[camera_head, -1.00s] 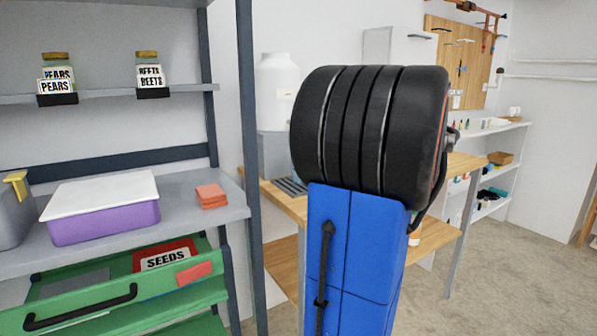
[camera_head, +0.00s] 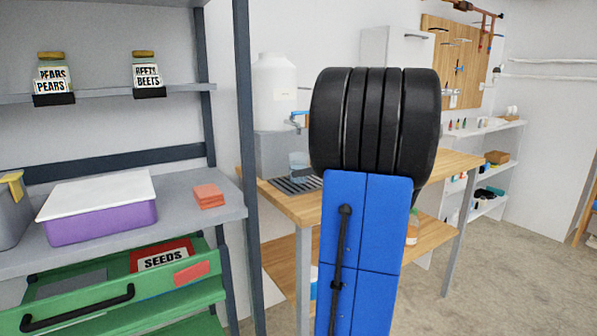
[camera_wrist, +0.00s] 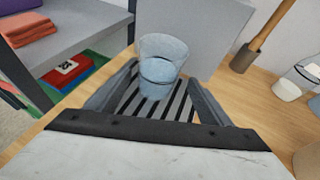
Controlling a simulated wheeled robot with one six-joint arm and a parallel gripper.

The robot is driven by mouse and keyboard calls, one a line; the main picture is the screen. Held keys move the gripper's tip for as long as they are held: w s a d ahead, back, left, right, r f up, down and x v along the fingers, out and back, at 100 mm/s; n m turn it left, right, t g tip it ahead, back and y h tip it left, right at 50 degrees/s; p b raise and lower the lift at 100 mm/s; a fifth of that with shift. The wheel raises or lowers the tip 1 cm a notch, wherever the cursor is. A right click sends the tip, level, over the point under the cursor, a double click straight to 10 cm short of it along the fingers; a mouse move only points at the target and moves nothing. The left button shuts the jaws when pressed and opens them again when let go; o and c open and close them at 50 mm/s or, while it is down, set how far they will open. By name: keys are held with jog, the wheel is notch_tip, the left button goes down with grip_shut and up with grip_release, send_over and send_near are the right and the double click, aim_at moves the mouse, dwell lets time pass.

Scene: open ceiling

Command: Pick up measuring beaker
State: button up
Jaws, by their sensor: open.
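The measuring beaker (camera_wrist: 163,68) is a clear, bluish cup, upright on a dark slatted drain rack (camera_wrist: 153,111) in the wrist view. It also shows in the head view (camera_head: 299,162), just left of my arm, below a tap. My gripper (camera_wrist: 161,80) is open, with one dark finger on each side of the rack and the beaker ahead near the fingertips. I see no contact between the fingers and the beaker. In the head view my own arm hides the gripper.
The rack lies on a wooden bench (camera_head: 289,204). A white water tank (camera_head: 275,92) stands behind it. A wooden-handled tool (camera_wrist: 263,38) and a cup (camera_wrist: 291,84) are to the right. A grey shelf (camera_head: 215,222) with orange cloths (camera_head: 208,196) is at left.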

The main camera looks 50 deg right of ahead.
jog(key=shift+a+x, duration=0.2)
jog(key=shift+x, duration=2.15)
jog(key=c, duration=1.3)
jog(key=shift+r, duration=0.25)
